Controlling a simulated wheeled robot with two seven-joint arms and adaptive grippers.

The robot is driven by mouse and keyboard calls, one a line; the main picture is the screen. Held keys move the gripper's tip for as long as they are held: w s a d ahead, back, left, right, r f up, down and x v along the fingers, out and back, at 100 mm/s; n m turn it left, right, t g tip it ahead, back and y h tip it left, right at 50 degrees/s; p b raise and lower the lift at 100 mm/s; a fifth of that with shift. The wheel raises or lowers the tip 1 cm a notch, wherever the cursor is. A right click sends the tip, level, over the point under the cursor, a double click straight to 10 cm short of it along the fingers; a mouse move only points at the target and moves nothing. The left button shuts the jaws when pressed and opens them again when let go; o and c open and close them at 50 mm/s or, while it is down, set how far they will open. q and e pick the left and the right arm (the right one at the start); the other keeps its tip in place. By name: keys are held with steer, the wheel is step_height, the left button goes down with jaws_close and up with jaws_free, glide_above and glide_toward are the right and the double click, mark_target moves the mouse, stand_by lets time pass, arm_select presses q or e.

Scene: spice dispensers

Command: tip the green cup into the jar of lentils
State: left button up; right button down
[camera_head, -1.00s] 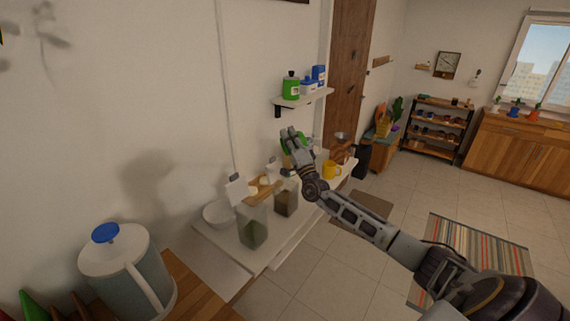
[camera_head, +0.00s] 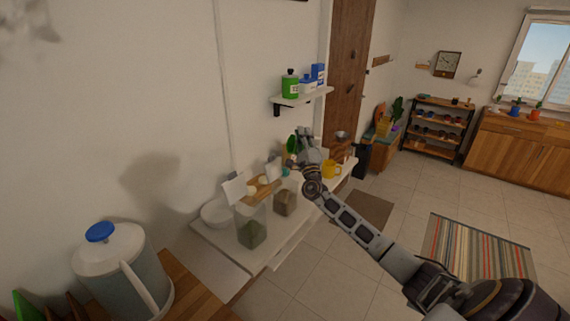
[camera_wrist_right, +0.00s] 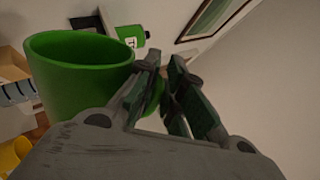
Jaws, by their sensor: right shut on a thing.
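My right gripper (camera_wrist_right: 172,82) is shut on the handle of the green cup (camera_wrist_right: 78,85), and its fingers are at the handle beside the cup's wall. In the head view the cup (camera_head: 291,145) shows as a small green shape left of the gripper (camera_head: 303,135), above the counter. The cup's inside is mostly hidden. Two clear jars with lids raised stand on the counter: one with brown contents (camera_head: 285,203) and a nearer one with green contents (camera_head: 252,233). I cannot read which holds lentils. My left gripper is out of view.
A white bowl (camera_head: 215,212) stands left of the jars. A yellow mug (camera_head: 331,170) stands to the right on the counter. A wall shelf (camera_head: 301,97) with a green canister (camera_head: 290,85) and blue containers is above. A jug (camera_head: 122,272) is at front left.

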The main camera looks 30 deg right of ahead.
steer(key=shift+s+d+f+m+g+h+p, duration=0.15)
steer(key=shift+d+m+g+h, duration=0.15)
steer(key=shift+m, duration=0.3)
steer(key=shift+s+d+f+m+g+h+p, duration=0.15)
steer(key=shift+d+m+g+h, duration=0.1)
steer(key=shift+m+h, duration=0.25)
steer(key=shift+d+f+m+g+h+p, duration=0.3)
steer(key=shift+d+m+g+h, duration=0.25)
steer(key=shift+m, duration=0.65)
steer(key=s+d+f+m+g+p, duration=0.2)
steer(key=d+f+m+g+p, duration=0.3)
steer(key=m, duration=0.8)
steer(key=shift+s+d+f+g, duration=0.2)
steer(key=shift+d+f+g, duration=0.8)
steer(key=shift+d+f, duration=1.5)
steer(key=shift+r+m, duration=0.1)
steer(key=shift+m, duration=0.2)
steer(key=shift+r, duration=0.1)
steer(key=shift+r, duration=2.4)
